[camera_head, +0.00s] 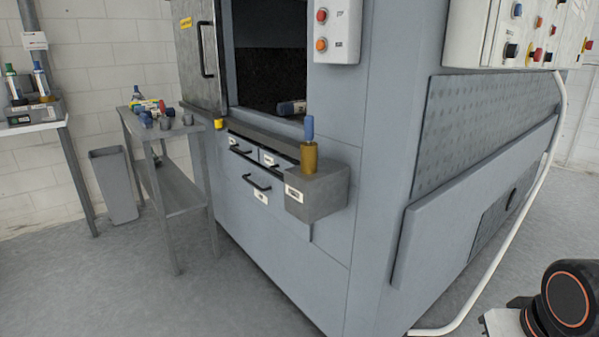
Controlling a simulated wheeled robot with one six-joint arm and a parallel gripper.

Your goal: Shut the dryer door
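The door (190,65) is a metal panel with a black bar handle (203,48) and a yellow label near its top, at the upper left of the large grey machine (325,235). It stands at the left side of the dark opening (270,75), which is uncovered. I cannot tell whether the door slides or swings. An object with a blue end (292,107) lies at the opening's lower edge. My gripper is not in view; only a dark, orange-ringed part of my arm shows at the lower right.
A grey ledge box (318,193) with a brass, blue-topped item (309,148) juts out below the opening. Drawers with black handles (257,183) sit beside it. A narrow metal table (180,190) stands left. A white pipe (510,225) runs along the right side. The front floor is clear.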

